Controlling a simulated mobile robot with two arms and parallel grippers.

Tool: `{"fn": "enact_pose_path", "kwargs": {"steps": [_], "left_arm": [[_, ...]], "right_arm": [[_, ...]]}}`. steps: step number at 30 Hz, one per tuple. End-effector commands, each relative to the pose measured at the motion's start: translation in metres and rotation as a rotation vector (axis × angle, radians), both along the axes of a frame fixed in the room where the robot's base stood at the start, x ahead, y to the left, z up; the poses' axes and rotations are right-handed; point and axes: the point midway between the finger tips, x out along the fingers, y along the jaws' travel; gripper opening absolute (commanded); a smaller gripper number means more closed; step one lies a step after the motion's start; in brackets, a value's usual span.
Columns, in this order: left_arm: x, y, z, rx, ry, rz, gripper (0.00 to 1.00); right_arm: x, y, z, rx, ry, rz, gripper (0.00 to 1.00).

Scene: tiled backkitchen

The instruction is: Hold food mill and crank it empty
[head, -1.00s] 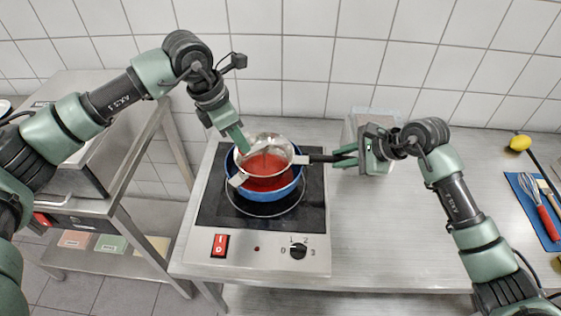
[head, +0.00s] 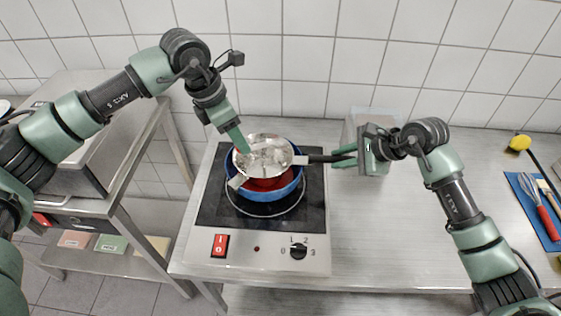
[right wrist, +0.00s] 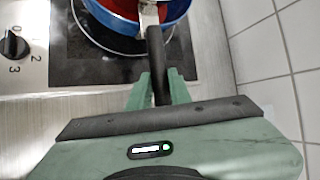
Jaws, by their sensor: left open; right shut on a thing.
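The metal food mill (head: 280,155) sits over the blue pot (head: 290,188) on the hob, its bowl showing bare metal with the crank parts inside. Red sauce (head: 262,184) shows in the pot below it. My right gripper (head: 337,157) is shut on the mill's black handle (head: 317,158); the right wrist view also shows the handle (right wrist: 157,58) between the fingers. My left gripper (head: 243,149) is open, pointing down at the left side of the mill bowl by the crank. Its fingertips hide the crank knob, so I cannot tell whether they touch it.
The hob (head: 255,255) has a red switch (head: 220,245) and a dial (head: 298,251) in front. A clear container (head: 372,122) stands behind my right gripper. A blue mat (head: 537,208) with utensils and a yellow item (head: 519,142) lie far right. The counter between is free.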

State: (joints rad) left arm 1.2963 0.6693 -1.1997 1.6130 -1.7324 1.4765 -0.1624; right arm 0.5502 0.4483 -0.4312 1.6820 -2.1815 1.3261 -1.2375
Motion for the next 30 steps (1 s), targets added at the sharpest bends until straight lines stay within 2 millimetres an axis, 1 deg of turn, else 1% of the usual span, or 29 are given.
{"fn": "enact_pose_path", "kwargs": {"steps": [5,30], "left_arm": [[0.000,0.000,0.006,0.000,-0.001,0.000,0.49],[0.000,0.000,0.070,0.000,-0.001,0.000,0.49]], "right_arm": [[0.000,-0.001,-0.001,-0.004,0.000,-0.001,0.00],[0.000,-0.002,-0.001,-0.006,0.000,-0.002,0.00]]}}
